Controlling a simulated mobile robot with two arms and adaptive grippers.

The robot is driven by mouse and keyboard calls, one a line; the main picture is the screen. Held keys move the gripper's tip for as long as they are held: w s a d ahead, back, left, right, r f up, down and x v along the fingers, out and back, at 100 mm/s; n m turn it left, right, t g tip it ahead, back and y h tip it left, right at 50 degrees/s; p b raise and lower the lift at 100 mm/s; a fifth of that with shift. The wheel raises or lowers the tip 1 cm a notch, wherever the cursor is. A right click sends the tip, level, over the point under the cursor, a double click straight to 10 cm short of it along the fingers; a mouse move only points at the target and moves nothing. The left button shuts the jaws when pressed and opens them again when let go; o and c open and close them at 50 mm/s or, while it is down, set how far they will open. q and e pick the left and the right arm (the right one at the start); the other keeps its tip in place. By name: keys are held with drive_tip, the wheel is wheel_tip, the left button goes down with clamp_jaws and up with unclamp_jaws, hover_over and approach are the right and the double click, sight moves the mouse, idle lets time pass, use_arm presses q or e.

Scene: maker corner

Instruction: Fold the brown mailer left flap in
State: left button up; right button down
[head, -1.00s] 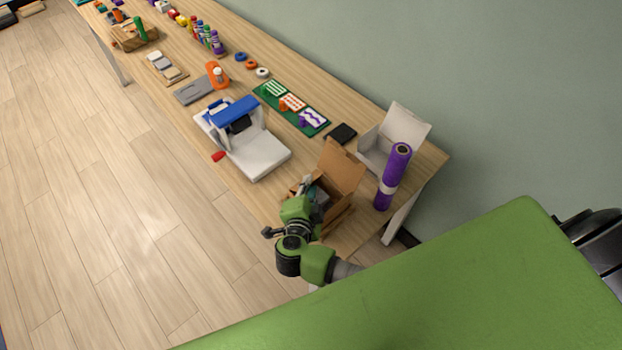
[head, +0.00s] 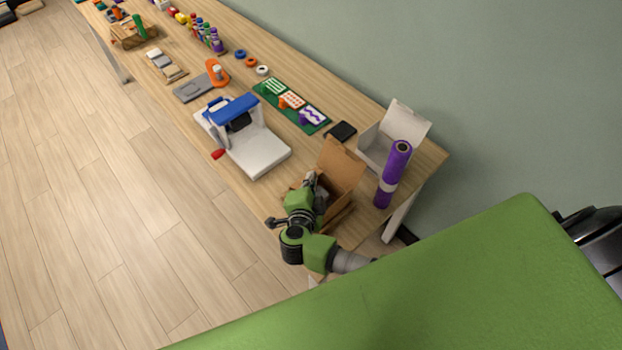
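The brown mailer (head: 341,165) stands near the right end of the workbench with a tall panel raised at its back. Its front and left side are largely hidden behind my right arm, so I cannot make out the left flap clearly. My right gripper (head: 309,181) is at the mailer's left side, over or against its edge. Its fingers are small and partly hidden, so I cannot tell whether they are open or touching the cardboard. My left gripper is not in view.
A purple roll (head: 393,175) stands right of the mailer, before an open white box (head: 376,138). A white machine with a blue top (head: 255,147) stands to the left. My green body part fills the lower right.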

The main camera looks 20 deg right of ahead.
drive_tip(key=b, duration=0.1)
drive_tip(key=f+t+b, duration=0.1)
drive_tip(key=b, duration=0.1)
drive_tip(key=shift+s+f+m, duration=0.2)
drive_tip(key=shift+s+m, duration=0.05)
drive_tip(key=shift+m, duration=0.15)
drive_tip(key=shift+r+t, duration=0.15)
drive_tip(key=shift+t, duration=0.25)
drive_tip(key=shift+r, duration=0.1)
